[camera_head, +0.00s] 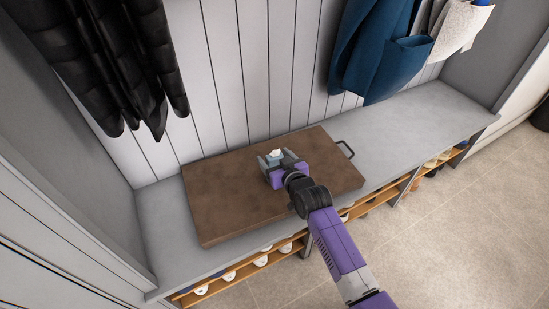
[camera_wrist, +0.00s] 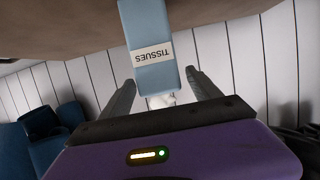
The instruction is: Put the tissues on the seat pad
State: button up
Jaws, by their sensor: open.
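The tissues are a light blue box with a white "TISSUES" label (camera_wrist: 148,22), and a white tissue pokes out of the top. In the head view the box (camera_head: 275,154) shows only in part, over the brown seat pad (camera_head: 220,195). In the wrist view, which is upside down, its base end meets the brown pad surface (camera_wrist: 60,25); it looks to be standing there. My gripper (camera_head: 277,160) is open around the box. Its fingers (camera_wrist: 160,80) lie on either side, with visible gaps to the box. The box's far side is hidden.
The pad lies on a grey bench (camera_head: 430,123) with free room at right. A dark handle (camera_head: 346,149) stands at the pad's right end. A black jacket (camera_head: 110,60) and blue coat (camera_head: 372,50) hang above. Shoes sit on shelves (camera_head: 250,264) below.

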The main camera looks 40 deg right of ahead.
jog(key=s+a+r+n+y+p, duration=0.1)
jog(key=s+a+r, duration=0.1)
jog(key=s+a, duration=0.45)
jog(key=s+a+r, duration=0.1)
jog(key=s+a, duration=0.3)
jog(key=s, duration=0.6)
jog(key=s+a+r+n+y+p, duration=0.1)
jog(key=s+a+r, duration=0.1)
jog(key=s+a, duration=0.45)
jog(key=s+a+r+n+y, duration=0.1)
jog(key=s+a+r, duration=0.1)
jog(key=s+r, duration=0.3)
jog(key=s+a+r+n+t+y, duration=0.1)
jog(key=s+a+r+y, duration=0.1)
jog(key=s+r, duration=0.4)
jog(key=s+a, duration=0.1)
jog(key=s, duration=0.4)
jog(key=shift+s+a+t, duration=0.3)
jog(key=shift+s+a, duration=0.05)
jog(key=shift+s, duration=0.05)
jog(key=shift+r, duration=0.2)
notch_tip(320, 180, up, 12)
jog(key=p, duration=1.2)
jog(key=shift+f, duration=0.2)
